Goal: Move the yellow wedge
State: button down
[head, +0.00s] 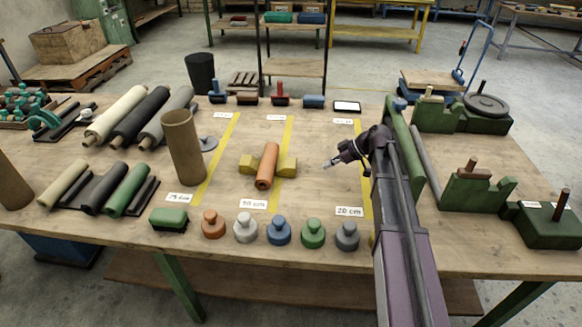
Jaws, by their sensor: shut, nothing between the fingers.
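The yellow wedge shows as two yellow blocks, a left one (250,164) and a right one (288,167), on the table near its middle. An orange-brown roll (267,165) lies between them and hides whether they join. My gripper (327,164) is shut and empty. It is to the right of the right yellow block, apart from it, pointing left. My arm comes in from the lower right.
A brown upright tube (184,147) stands left of the wedge. Several coloured knobbed weights (279,232) line the front edge. Rolls (140,115) lie on the left; green stands (480,190) are on the right. Yellow tape strips (218,155) cross the table (325,195).

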aim_at(285, 164)
jog(key=shift+w+a+n+y+b, duration=0.25)
jog(key=shift+w+n, duration=0.2)
jog(key=shift+w, duration=0.25)
jog(key=shift+w+n+y+b, duration=0.15)
jog(key=shift+w+n+y, duration=0.25)
jog(key=shift+w, duration=0.25)
jog(key=shift+a, duration=0.15)
jog(key=a, duration=1.2)
jog(key=shift+w+f+b, duration=0.15)
jog(key=shift+f+b, duration=0.1)
jog(key=shift+b, duration=0.05)
jog(key=shift+d+f+b, duration=0.15)
jog(key=shift+f+b, duration=0.3)
jog(key=shift+f, duration=0.05)
jog(key=shift+s, duration=0.25)
